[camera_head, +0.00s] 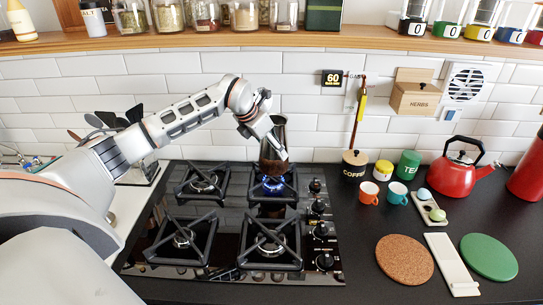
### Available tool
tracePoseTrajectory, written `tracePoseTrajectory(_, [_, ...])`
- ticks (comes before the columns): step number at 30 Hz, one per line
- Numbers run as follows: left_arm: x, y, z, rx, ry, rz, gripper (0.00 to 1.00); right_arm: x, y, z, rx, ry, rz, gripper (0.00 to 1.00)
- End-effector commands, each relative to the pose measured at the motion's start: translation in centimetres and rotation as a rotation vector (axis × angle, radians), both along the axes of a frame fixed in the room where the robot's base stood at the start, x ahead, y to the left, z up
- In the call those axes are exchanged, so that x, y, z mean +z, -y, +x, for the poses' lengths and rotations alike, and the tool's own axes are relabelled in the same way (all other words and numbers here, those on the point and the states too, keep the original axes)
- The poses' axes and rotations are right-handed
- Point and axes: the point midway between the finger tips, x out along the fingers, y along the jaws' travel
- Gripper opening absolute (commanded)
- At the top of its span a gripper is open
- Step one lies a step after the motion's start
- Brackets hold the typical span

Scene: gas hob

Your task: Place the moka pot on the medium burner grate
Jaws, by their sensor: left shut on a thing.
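The moka pot (279,126) is a dark metal pot with a brownish lower part, upright at the back of the gas hob. My left gripper (272,144) is shut on it from the left and covers part of its side. The pot is over the back right burner grate (290,186), where a blue flame shows below it. I cannot tell whether its base touches the grate. The other grates, back left (203,182), front left (182,241) and front right (271,244), are empty. My right gripper is out of view.
A coffee canister (354,166), small mugs (369,193) and a red kettle (459,171) stand right of the hob. A round cork mat (404,259) and a green one (489,257) lie in front. Black utensils (125,119) stand behind my left arm. A shelf of jars runs above.

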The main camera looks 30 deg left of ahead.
Motion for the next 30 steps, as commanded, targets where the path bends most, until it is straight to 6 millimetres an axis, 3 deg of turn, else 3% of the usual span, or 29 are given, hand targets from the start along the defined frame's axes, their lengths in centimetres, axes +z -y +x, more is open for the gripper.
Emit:
tracePoseTrajectory(7, [-2.8,0.0,0.0,0.000,0.002,-0.002,0.07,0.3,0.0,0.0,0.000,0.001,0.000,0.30])
tracePoseTrajectory(16, [-3.3,-0.3,0.4,0.001,0.004,0.000,0.07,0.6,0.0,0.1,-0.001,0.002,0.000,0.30])
tracePoseTrajectory(17, [-3.6,-0.2,0.3,0.001,-0.002,0.000,0.71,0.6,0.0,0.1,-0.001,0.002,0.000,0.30])
tracePoseTrajectory(18, [-3.6,-0.2,0.3,0.001,-0.002,0.000,0.80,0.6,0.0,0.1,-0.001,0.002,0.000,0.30])
tracePoseTrajectory(30, [-3.3,-0.3,0.2,0.001,-0.001,0.000,0.80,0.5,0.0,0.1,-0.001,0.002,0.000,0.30])
